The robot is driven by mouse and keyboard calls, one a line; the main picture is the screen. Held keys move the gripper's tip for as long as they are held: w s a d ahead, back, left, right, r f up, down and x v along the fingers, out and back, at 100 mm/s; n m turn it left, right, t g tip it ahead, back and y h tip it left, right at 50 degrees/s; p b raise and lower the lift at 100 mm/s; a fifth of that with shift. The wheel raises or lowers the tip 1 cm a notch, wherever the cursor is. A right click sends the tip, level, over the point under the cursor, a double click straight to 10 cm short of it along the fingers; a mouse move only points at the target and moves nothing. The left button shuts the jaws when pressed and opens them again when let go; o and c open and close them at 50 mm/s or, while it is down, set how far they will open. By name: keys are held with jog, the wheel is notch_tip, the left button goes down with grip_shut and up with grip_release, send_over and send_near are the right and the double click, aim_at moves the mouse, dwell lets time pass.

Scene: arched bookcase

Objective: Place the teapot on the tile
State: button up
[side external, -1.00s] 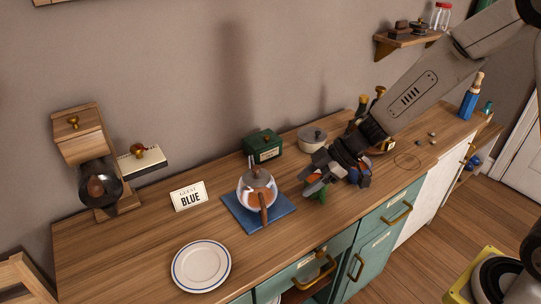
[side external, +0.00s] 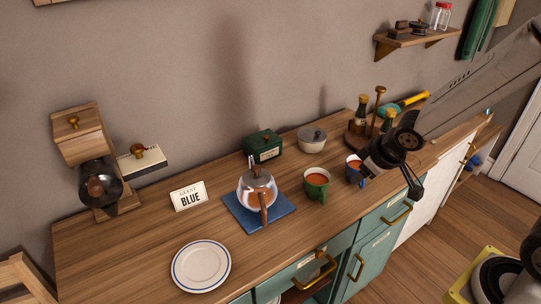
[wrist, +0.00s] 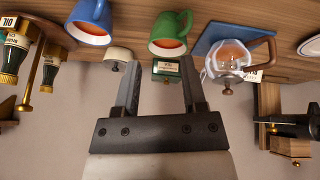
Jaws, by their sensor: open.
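The teapot (side external: 254,190), glass with a brown handle and lid knob, sits upright on the blue tile (side external: 283,217) in the middle of the counter. In the wrist view the teapot (wrist: 226,62) rests on the blue tile (wrist: 209,40), upside down in the picture. My gripper (side external: 416,196) is at the right, past the mugs and near the counter's front edge, apart from the teapot. Its two fingers (wrist: 160,52) are spread with nothing between them; the objects behind them in the wrist view are farther off.
A green mug (side external: 316,184) and a blue mug (side external: 354,168), both with reddish-brown contents, stand between teapot and gripper. Behind are a green box (side external: 263,146) and a lidded pot (side external: 312,138). A sign reading BLUE (side external: 189,196) and a plate (side external: 201,266) are at left.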

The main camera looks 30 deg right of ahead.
jog(key=s+m+g, duration=0.2)
jog(key=s, duration=0.4)
jog(key=shift+s+a+f+m+g, duration=0.3)
jog(key=shift+a+f+g, duration=0.1)
jog(key=shift+a, duration=0.05)
